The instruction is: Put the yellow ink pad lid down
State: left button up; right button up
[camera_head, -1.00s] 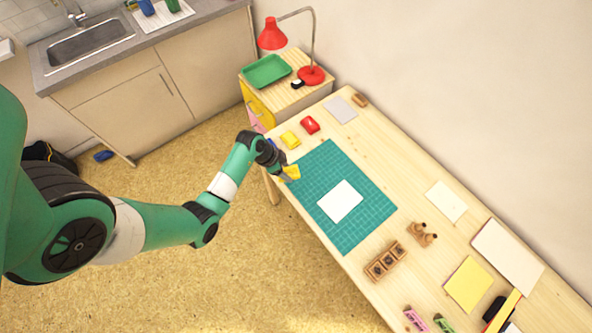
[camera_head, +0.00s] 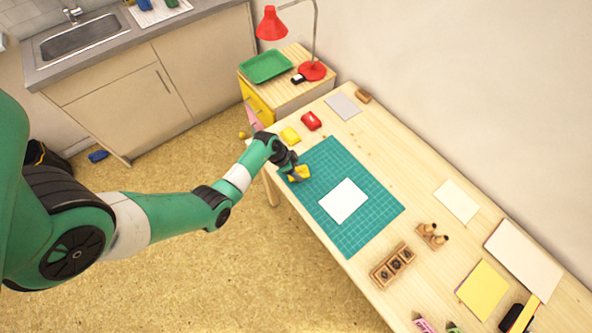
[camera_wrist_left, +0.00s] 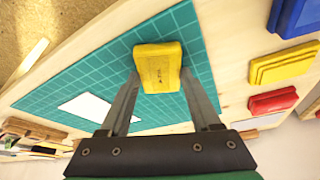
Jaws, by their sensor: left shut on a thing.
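My left gripper (camera_head: 296,173) is shut on the yellow ink pad lid (camera_head: 301,174), a small rounded block. It is over the green cutting mat's far-left corner. In the left wrist view, the lid (camera_wrist_left: 158,62) sits between the two fingertips (camera_wrist_left: 160,80), close to the mat; I cannot tell whether it touches it. The yellow ink pad (camera_head: 290,136) lies on the bare wood beyond the mat, apart from the lid. It also shows at the right of the left wrist view (camera_wrist_left: 284,65). My right gripper is not in view.
The green mat (camera_head: 375,205) has a white sheet (camera_head: 343,201) on it. A red ink pad (camera_head: 311,121) lies past the yellow one. A blue ink pad (camera_wrist_left: 298,17) shows in the wrist view. A wooden stamp box (camera_head: 392,265) stands nearer. The mat around the lid is clear.

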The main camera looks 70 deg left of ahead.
pick_arm(q)
jog(key=o, duration=1.3)
jog(key=shift+f, duration=0.15)
jog(key=p+v, duration=0.6)
jog(key=v, duration=0.6)
jog(key=shift+p, duration=0.35)
